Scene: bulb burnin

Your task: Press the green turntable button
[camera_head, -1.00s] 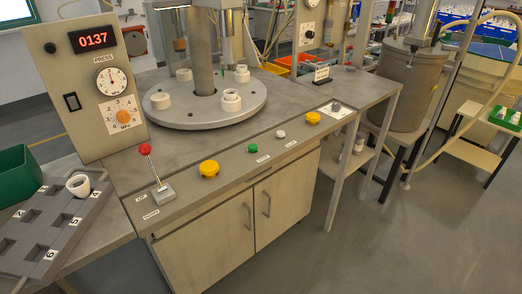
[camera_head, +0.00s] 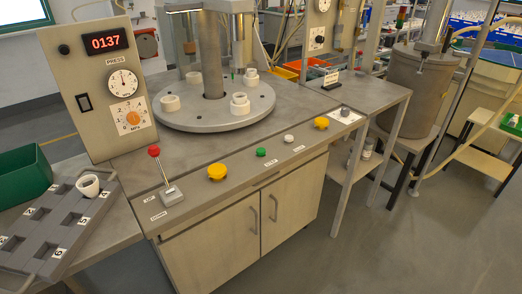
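The green button (camera_head: 261,152) is a small round cap on the sloped front panel of the grey bench. It sits between a large yellow button (camera_head: 217,172) on its left and a small white button (camera_head: 289,138) on its right. The round turntable (camera_head: 200,118) stands behind it, with several white ring-shaped holders on it around a grey column (camera_head: 211,60). Neither of my grippers shows in the head view.
A red-knobbed lever (camera_head: 154,152) stands left of the buttons. A second yellow button (camera_head: 321,123) is at the right. A press panel (camera_head: 100,90) reading 0137 rises at left. A grey numbered tray (camera_head: 60,226) and green bin (camera_head: 24,174) lie further left. Floor at front right is clear.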

